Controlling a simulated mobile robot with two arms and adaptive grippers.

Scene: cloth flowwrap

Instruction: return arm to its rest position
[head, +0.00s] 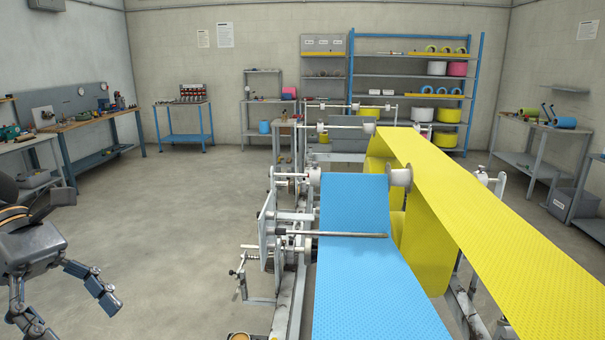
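My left gripper (76,316) is at the lower left of the head view, with its dark grey fingers spread wide apart and nothing between them. It hangs over the bare concrete floor, well to the left of the machine frame (283,250) and apart from it. My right arm and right gripper are not in view. A blue dotted cloth web (365,260) runs down the machine toward me. A wider yellow cloth web (460,200) runs beside it on the right, with part hanging down in folds.
A metal bar (340,234) crosses the blue web. A workbench (95,122) stands along the left wall, and a blue table (183,120) stands at the back. Blue shelves (483,90) hold rolls and spools. The floor (180,220) between my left gripper and the machine is clear.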

